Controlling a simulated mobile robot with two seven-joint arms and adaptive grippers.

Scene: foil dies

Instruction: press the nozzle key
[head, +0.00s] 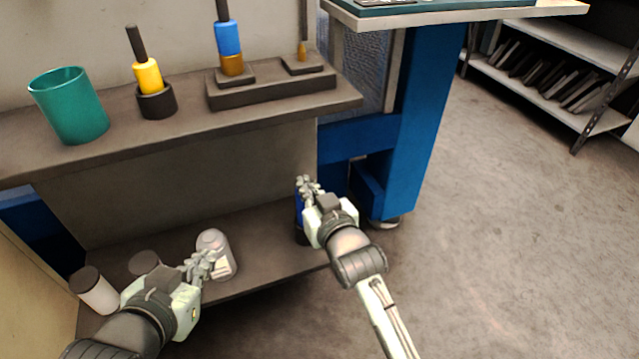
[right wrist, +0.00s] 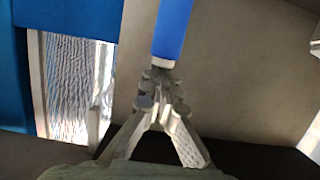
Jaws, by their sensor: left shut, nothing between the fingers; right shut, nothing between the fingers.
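I cannot tell which part is the nozzle key. On the upper shelf, a dark base block (head: 275,94) carries a blue and orange piece with a dark stem (head: 228,38) on its left pad and a thin orange-tipped piece (head: 302,48) on its right pad. My right gripper (head: 307,184) is shut and empty, in front of the lower opening, right by a blue upright thing (head: 299,208) it partly hides. In the right wrist view a blue bar with a pale end (right wrist: 172,30) meets the shut fingertips (right wrist: 158,88); contact is unclear. My left gripper (head: 205,262) is shut and empty over the lower shelf.
A teal cup (head: 70,105) and a yellow piece in a dark holder (head: 148,76) stand on the upper shelf (head: 120,133). A pale bottle (head: 213,245) stands right beside my left gripper; a dark-capped white jar (head: 95,292) is further left. Open floor (head: 510,220) lies right.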

